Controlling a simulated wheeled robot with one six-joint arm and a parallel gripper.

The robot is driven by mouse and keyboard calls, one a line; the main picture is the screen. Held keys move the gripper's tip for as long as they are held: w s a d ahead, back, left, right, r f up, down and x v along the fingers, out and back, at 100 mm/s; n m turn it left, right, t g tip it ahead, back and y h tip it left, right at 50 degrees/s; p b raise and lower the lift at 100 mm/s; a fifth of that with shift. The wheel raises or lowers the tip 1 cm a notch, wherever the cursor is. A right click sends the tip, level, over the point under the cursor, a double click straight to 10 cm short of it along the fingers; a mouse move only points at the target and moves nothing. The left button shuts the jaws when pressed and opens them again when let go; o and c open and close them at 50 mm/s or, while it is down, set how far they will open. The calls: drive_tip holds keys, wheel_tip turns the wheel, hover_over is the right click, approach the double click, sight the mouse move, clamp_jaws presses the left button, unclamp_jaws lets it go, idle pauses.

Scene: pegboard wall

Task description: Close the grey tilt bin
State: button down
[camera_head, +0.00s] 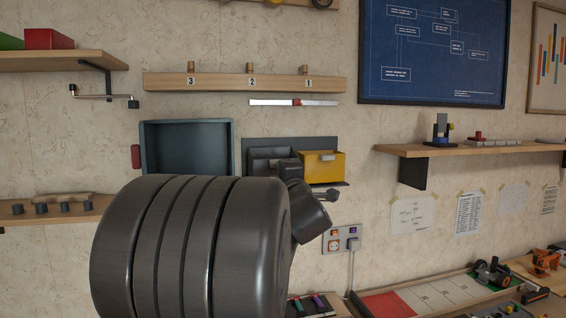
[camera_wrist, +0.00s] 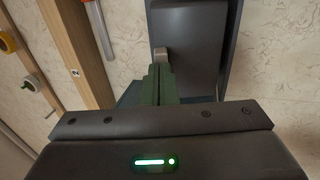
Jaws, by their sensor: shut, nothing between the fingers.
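The grey tilt bin (camera_head: 258,160) hangs on the wall to the left of the yellow bin in the head view. My arm covers its lower and right parts, so I cannot tell its tilt there. In the wrist view the bin's dark grey front (camera_wrist: 195,35) fills the top middle, with a small light handle tab (camera_wrist: 161,54) near its left side. My gripper (camera_wrist: 160,70) has its green fingers together and empty. The fingertips are right at the tab; I cannot tell whether they touch it.
The yellow bin (camera_head: 325,166) is immediately to the right of the grey one. A dark open box (camera_head: 187,148) is on the left. A wooden peg rail (camera_head: 225,83) and a metal bar (camera_head: 275,102) run above.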

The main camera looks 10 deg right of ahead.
drive_tip(key=shift+w+r+g+p, duration=0.9)
drive_tip(key=shift+w+p, duration=0.1)
drive_tip(key=shift+p, duration=0.65)
drive_tip(key=shift+s+a, duration=0.1)
